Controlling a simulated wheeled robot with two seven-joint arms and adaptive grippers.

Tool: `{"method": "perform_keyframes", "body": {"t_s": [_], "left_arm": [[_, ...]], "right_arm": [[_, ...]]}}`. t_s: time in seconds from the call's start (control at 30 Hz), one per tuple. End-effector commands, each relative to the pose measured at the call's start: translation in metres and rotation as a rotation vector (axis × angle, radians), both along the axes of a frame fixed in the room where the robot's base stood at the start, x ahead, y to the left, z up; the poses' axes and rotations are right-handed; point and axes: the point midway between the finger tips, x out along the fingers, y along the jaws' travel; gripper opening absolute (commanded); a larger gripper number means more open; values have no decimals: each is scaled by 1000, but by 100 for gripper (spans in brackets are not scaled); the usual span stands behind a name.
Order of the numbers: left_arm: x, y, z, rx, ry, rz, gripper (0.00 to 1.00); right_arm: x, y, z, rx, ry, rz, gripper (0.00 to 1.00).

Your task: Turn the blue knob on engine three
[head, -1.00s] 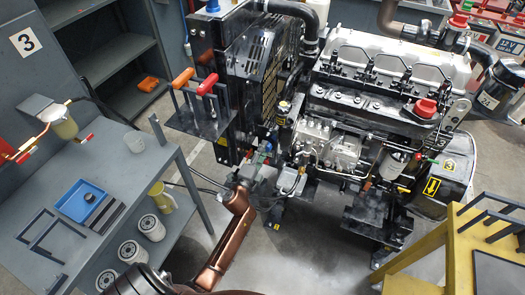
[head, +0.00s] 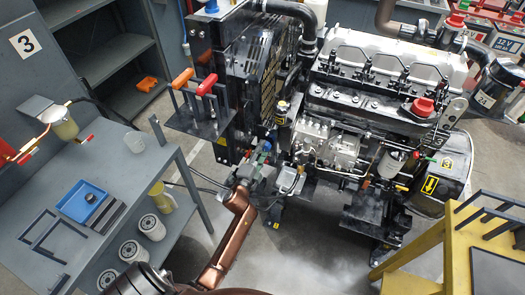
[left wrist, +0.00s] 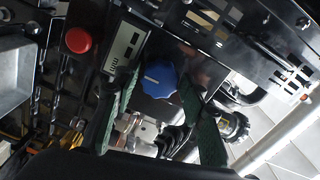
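The blue knob (left wrist: 160,78) is round with a white pointer line and sits on a dark panel in the left wrist view. In the head view it is too small and too hidden to make out clearly. My left gripper (left wrist: 164,95) is open, with a green-padded finger on either side of the knob in the picture; I cannot tell whether either finger touches it. In the head view, the left gripper (head: 262,160) is at the front left of engine three (head: 370,115), at its lower side. My right gripper is not in view.
A red button (left wrist: 78,40) and a small display (left wrist: 127,45) are beside the knob. Red and orange handles (head: 206,85) stand above the arm on a black bracket. A grey bench (head: 150,185) with a blue tray (head: 72,208) is left; a yellow stand (head: 455,235) is right.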

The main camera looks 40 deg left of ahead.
Motion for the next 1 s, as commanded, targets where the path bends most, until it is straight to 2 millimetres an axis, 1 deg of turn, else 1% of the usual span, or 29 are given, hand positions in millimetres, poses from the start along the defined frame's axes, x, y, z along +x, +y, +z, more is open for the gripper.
{"method": "perform_keyframes", "body": {"t_s": [0.03, 0.17, 0.43, 0.53, 0.67, 0.8, 1.0], "left_arm": [[0, 0, 0, 0, 0, 0, 43], [0, 0, 0, 1, 0, 0, 51], [-1, 0, 1, 1, -1, 0, 51], [-8, -1, -1, 1, 0, 1, 51], [-28, -6, -1, 2, 2, 2, 51], [-57, -13, -1, 0, 3, 1, 51], [-94, -22, -1, 0, 1, 2, 51]], "right_arm": [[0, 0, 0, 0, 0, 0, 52], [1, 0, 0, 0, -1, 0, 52], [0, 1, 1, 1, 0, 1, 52], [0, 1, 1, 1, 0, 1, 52], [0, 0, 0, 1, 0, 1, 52], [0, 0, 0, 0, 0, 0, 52], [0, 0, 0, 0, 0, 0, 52]]}}
